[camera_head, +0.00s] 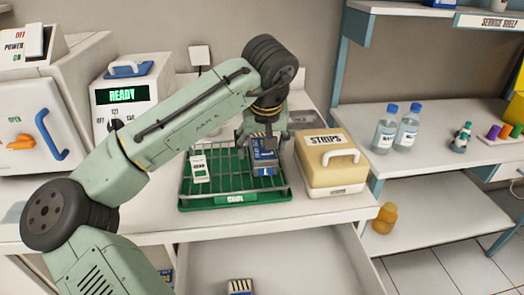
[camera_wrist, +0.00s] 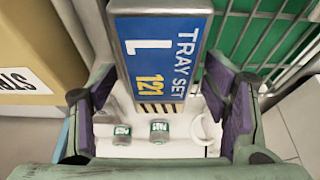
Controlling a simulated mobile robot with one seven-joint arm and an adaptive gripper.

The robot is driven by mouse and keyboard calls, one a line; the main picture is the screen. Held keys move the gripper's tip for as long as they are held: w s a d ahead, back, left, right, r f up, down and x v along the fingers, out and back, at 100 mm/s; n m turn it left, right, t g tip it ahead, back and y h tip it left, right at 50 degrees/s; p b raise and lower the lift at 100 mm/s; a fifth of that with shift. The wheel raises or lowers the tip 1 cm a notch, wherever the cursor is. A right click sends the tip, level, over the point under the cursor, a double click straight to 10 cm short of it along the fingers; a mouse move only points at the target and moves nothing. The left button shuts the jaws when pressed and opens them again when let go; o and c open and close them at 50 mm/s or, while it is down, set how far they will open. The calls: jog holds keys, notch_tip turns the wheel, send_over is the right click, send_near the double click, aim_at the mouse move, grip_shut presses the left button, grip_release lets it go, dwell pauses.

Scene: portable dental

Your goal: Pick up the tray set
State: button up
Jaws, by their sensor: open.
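The tray set (camera_head: 264,158) is a blue and white pack at the right part of a green wire rack (camera_head: 235,199) on the counter. In the wrist view its blue label (camera_wrist: 160,50) reads "TRAY SET L 121". My gripper (camera_head: 262,138) is directly over it, pointing down. In the wrist view the purple-padded fingers of my gripper (camera_wrist: 162,95) stand apart, one on each side of the pack. I cannot tell whether either finger touches it.
A yellow "STRIPS" box (camera_head: 330,165) stands close right of the rack. A smaller white-green pack (camera_head: 199,169) is at the rack's left. An open drawer (camera_head: 290,262) lies below the counter front. A machine reading "READY" (camera_head: 123,96) stands behind left.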

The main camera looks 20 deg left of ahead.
jog(key=shift+f, duration=0.25)
dwell(0.5)
jog(key=c, duration=1.3)
jog(key=shift+c, duration=0.8)
jog(key=shift+r, duration=0.1)
